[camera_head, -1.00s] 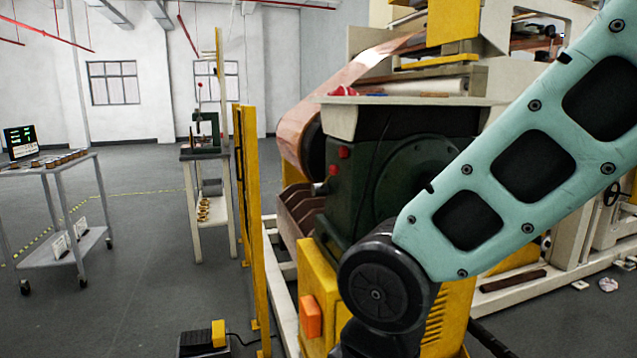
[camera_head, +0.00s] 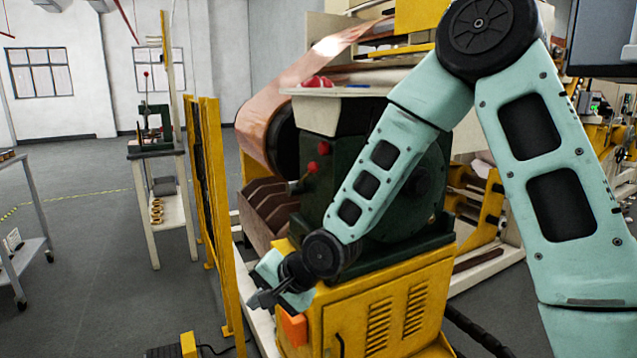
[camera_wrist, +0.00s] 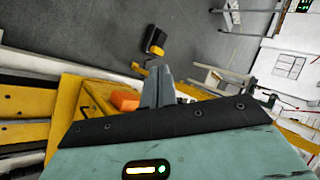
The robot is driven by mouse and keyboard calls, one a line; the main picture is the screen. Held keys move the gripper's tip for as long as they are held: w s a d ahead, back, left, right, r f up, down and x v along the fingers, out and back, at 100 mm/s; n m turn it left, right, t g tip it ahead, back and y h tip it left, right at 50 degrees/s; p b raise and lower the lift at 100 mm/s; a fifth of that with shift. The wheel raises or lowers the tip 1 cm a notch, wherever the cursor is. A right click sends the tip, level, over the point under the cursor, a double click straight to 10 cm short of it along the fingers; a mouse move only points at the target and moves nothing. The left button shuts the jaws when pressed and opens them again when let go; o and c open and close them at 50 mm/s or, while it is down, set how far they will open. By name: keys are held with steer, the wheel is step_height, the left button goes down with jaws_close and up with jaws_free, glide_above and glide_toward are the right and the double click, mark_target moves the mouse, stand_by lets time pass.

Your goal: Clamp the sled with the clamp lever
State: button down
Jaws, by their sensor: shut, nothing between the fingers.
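I cannot make out the sled or the clamp lever for certain in either view. Two red knobs (camera_head: 318,157) show on the dark green machine housing (camera_head: 345,150), left of my forearm. My gripper (camera_head: 256,300) is low at the left edge of the yellow machine base (camera_head: 390,310), beside an orange box (camera_head: 293,328). In the wrist view my two fingers (camera_wrist: 158,75) lie together with nothing between them. The orange box (camera_wrist: 125,101) shows just left of them there. My arm hides part of the green housing.
A yellow guard post (camera_head: 210,180) stands left of the machine. A copper foil roll (camera_head: 262,130) is behind it. A small stand (camera_head: 165,205) with a green press (camera_head: 152,125) and a grey cart (camera_head: 25,245) are further left. Open floor lies between them.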

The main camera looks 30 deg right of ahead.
steer(key=w+d+r+m+t+y, duration=0.1)
steer(key=w+d+r+m+t, duration=0.3)
steer(key=w+d+m+t, duration=0.5)
steer(key=w+d+r+m+t+h, duration=0.2)
steer(key=d+r+m, duration=0.1)
steer(key=d+m, duration=0.4)
steer(key=w+d+r+m+t+h+p, duration=0.1)
steer(key=d+r+m+t+h, duration=0.1)
steer(key=d+m, duration=0.5)
steer(key=d+r+t, duration=0.1)
steer(key=d, duration=0.3)
steer(key=shift+w+m+t, duration=0.3)
steer(key=shift+w, duration=0.05)
steer(key=shift+d, duration=0.1)
steer(key=p+x, duration=0.1)
steer(key=x, duration=0.9)
